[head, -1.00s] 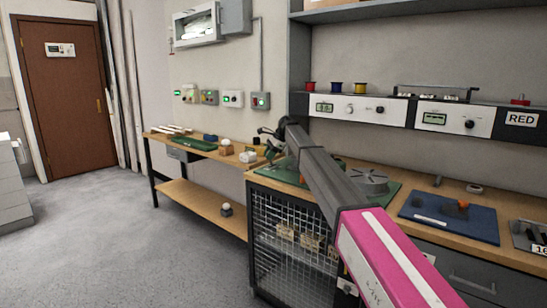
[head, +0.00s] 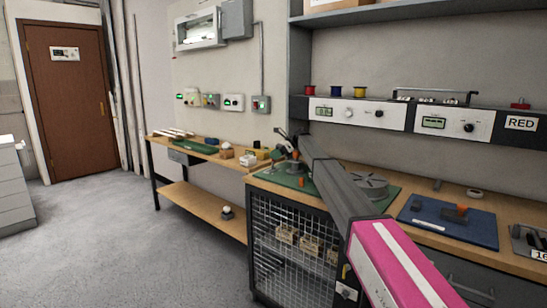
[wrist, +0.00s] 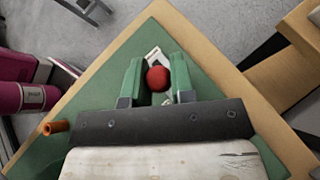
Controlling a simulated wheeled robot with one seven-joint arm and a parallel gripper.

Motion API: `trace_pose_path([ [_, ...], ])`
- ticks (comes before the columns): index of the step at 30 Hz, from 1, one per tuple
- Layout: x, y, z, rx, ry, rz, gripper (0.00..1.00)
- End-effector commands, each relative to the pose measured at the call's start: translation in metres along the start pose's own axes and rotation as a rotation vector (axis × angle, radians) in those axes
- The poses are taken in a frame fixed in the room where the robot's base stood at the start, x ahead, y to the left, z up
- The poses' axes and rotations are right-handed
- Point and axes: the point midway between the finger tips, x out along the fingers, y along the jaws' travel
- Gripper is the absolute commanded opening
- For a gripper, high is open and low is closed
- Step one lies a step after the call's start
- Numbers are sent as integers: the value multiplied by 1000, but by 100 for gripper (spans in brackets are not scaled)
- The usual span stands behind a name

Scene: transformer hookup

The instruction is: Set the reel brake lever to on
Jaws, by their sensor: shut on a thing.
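In the wrist view, a round red knob (wrist: 157,79) sits between the two green fingers of my gripper (wrist: 157,68), which is shut on it. A pale plate with dark marks (wrist: 153,54) shows partly behind the knob. The lever arm below the knob is hidden, so I cannot tell its setting. In the head view my gripper (head: 285,147) is small, above the green mat (head: 268,176) at the bench's left corner; the knob is not clear there.
An orange peg (wrist: 56,127) stands on the mat beside my gripper. A grey round disc (head: 371,181) sits to the right, near a blue mat (head: 446,220). A wire-mesh cabinet (head: 290,240) is under the bench. A lower wooden bench (head: 185,150) stands to the left.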

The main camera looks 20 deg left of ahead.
Motion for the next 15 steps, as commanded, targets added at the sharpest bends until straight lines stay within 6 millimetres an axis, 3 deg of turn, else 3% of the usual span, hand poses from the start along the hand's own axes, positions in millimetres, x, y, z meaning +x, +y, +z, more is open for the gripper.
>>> trace_pose_path([
  [14, -1, -1, -1, 6, -10, 5, 0],
  [15, -1, -1, -1, 6, -10, 5, 33],
])
